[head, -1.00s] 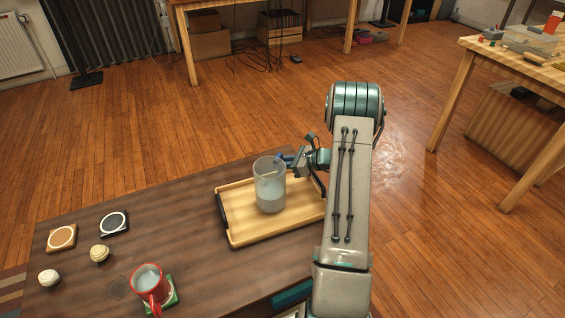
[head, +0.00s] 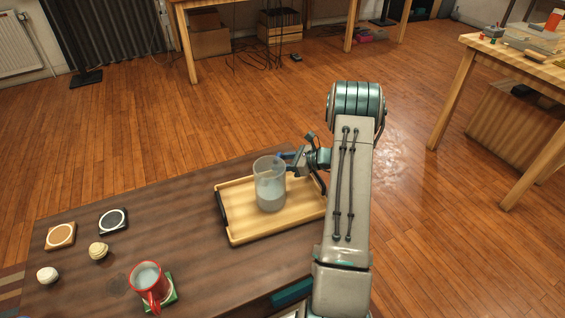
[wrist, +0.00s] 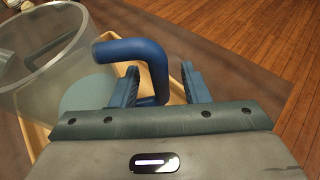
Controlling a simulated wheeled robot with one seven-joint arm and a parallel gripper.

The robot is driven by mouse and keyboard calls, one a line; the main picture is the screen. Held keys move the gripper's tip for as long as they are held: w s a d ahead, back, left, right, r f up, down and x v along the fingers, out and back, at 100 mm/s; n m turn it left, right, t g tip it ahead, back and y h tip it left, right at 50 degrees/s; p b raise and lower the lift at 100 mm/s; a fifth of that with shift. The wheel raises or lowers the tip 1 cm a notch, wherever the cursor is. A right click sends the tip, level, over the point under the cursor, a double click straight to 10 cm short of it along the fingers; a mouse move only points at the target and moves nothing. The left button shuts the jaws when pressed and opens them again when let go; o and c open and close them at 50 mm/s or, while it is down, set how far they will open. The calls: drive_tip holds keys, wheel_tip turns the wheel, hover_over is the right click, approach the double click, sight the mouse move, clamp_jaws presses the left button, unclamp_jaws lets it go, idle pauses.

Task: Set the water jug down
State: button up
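The water jug (head: 269,194) is a clear cylinder with pale water in its lower part. It looks upright on the wooden tray (head: 237,237), though small contact gaps cannot be judged. Its blue handle (wrist: 131,48) shows in the wrist view, to the right of the clear jug wall (wrist: 30,95). My gripper (wrist: 160,70) has its fingers apart, one on each side of the handle's upright part, with a visible gap to the right finger. In the head view my gripper (head: 292,160) is at the jug's right side.
The tray sits on a dark wooden table (head: 200,250). Two coasters (head: 61,235) (head: 113,220) and two small round items (head: 98,250) (head: 48,275) lie at left. The table between is clear.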

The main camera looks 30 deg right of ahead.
drive_tip(key=shift+f, duration=0.1)
drive_tip(key=shift+s+d, duration=0.1)
drive_tip(key=p+v, duration=0.3)
drive_tip(key=v, duration=1)
drive_tip(key=shift+s+d+r, duration=0.15)
drive_tip(key=shift+d+r, duration=0.05)
drive_tip(key=shift+d, duration=0.05)
drive_tip(key=s+a+r+n+g+p, duration=0.2)
drive_tip(key=a+r+n+p, duration=0.15)
drive_tip(key=a+r, duration=0.35)
drive_tip(key=s+a+r+n+g+h+p, duration=0.1)
drive_tip(key=a+r+n+g+p, duration=0.3)
drive_tip(key=r, duration=0.4)
drive_tip(key=s+a+r+n+g+p, duration=0.1)
drive_tip(key=s+a+r+n+p, duration=0.2)
drive_tip(key=a+r, duration=0.45)
drive_tip(key=s+a+r+n+h+p, duration=0.4)
drive_tip(key=s+r+n+p, duration=0.3)
drive_tip(key=r, duration=0.3)
drive_tip(key=s+a+r+n+h+p, duration=0.4)
drive_tip(key=s+a+r+n+p, duration=0.1)
drive_tip(key=s+r+n, duration=0.4)
drive_tip(key=shift+s+r+h+p, duration=0.3)
drive_tip(key=shift+r+p, duration=0.55)
drive_tip(key=shift+r, duration=0.35)
